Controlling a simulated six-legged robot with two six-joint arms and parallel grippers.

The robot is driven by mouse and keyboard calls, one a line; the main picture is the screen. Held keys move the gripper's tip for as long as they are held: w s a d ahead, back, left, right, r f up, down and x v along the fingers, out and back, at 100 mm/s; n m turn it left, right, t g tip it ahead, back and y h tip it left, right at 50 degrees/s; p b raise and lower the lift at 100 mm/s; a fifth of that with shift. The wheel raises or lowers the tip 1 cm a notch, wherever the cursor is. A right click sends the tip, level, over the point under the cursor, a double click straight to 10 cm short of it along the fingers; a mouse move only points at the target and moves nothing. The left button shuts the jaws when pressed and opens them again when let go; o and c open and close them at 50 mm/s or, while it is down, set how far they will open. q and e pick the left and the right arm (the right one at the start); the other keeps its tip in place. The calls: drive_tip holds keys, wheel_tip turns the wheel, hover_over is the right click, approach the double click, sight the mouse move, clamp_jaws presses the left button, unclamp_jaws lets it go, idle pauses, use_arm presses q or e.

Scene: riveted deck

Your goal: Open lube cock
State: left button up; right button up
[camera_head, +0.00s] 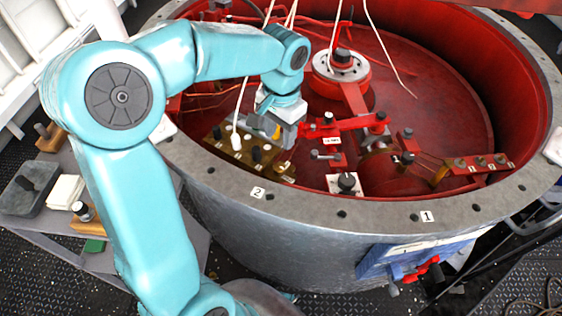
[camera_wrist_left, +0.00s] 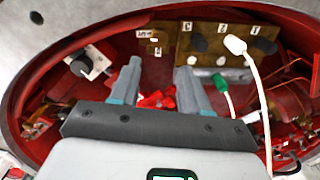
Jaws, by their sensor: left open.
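My left gripper (camera_head: 280,130) reaches down inside the red-lined drum, above the right end of a brass panel (camera_head: 222,146). In the left wrist view its two grey fingers (camera_wrist_left: 159,68) stand apart with nothing between them. A small grey-handled fitting (camera_head: 325,155) sits below a white label (camera_head: 331,141) to the right of the gripper, apart from it. It may be the lube cock, but the label is too small to read. In the left wrist view a small brass piece (camera_wrist_left: 155,42) with a label lies beyond the fingers. My right gripper is not in view.
The brass panel carries black knobs and a white plug (camera_head: 236,141) with a cable. A black knob on a white plate (camera_head: 347,183) stands near the drum's rim (camera_head: 300,205). A green plug (camera_wrist_left: 221,82) hangs near the right finger.

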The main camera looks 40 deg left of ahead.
sight(279, 167)
use_arm(q)
wheel_tip(279, 167, down, 12)
drive_tip(key=shift+w+a+b, duration=0.1)
drive_tip(key=shift+w+b, duration=0.05)
drive_tip(key=shift+b, duration=0.3)
drive_tip(key=shift+s+f, duration=0.15)
drive_tip(key=shift+s, duration=0.05)
drive_tip(key=shift+w, duration=0.15)
drive_tip(key=c, duration=0.8)
